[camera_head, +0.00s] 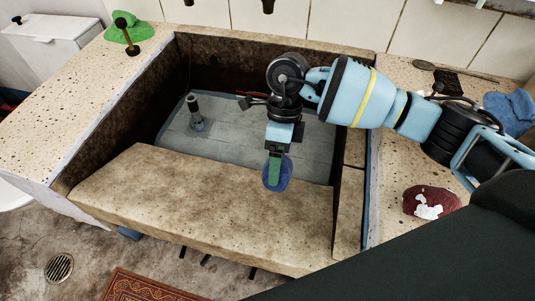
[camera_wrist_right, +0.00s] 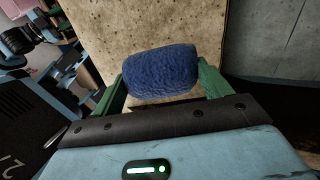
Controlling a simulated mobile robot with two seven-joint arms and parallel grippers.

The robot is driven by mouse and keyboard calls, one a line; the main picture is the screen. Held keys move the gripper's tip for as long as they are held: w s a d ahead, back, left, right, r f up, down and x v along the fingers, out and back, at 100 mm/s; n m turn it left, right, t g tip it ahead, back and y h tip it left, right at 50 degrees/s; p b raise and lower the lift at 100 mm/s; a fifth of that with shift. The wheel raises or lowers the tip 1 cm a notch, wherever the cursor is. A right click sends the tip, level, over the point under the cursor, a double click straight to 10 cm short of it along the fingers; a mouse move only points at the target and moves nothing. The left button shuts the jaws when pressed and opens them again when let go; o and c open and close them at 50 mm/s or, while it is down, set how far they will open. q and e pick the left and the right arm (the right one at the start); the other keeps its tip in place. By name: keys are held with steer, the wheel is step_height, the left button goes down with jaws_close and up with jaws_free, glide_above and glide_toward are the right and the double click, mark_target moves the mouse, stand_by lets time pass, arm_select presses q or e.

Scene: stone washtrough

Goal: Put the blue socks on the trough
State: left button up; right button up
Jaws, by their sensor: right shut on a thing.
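My right gripper (camera_head: 275,172) points down over the inner edge of the trough's broad front ledge. It is shut on a rolled blue sock bundle (camera_head: 277,173). In the right wrist view the blue bundle (camera_wrist_right: 161,72) sits between the two green fingers of the right gripper (camera_wrist_right: 160,85). The stone trough (camera_head: 190,205) has a speckled front ledge, and the bundle shows in front of it; I cannot tell whether they touch. More blue cloth (camera_head: 511,112), perhaps another pair of socks, lies on the right counter. My left gripper is not in view.
A dark red item with white pieces (camera_head: 432,203) lies on the right counter. A grey upright pipe (camera_head: 195,113) stands in the basin. A green cloth (camera_head: 128,29) and a plunger-like tool (camera_head: 127,37) are at the back left. The front ledge is clear.

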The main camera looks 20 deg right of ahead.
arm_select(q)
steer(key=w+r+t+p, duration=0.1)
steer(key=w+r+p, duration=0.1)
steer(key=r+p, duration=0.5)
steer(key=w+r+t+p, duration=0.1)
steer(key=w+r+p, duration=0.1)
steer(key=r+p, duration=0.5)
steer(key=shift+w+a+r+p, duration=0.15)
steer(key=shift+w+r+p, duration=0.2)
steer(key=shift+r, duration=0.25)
arm_select(e)
steer(key=s+d+r+n+t+h, duration=0.2)
steer(key=s+n, duration=0.5)
steer(key=n, duration=0.5)
steer(key=s+d+r+n+t+h, duration=0.2)
steer(key=s+d+r+n+h, duration=0.2)
steer(key=s+n, duration=0.3)
steer(key=r+n+h, duration=0.1)
steer(key=n, duration=0.4)
steer(key=shift+d+r, duration=0.35)
steer(key=shift+r, duration=0.05)
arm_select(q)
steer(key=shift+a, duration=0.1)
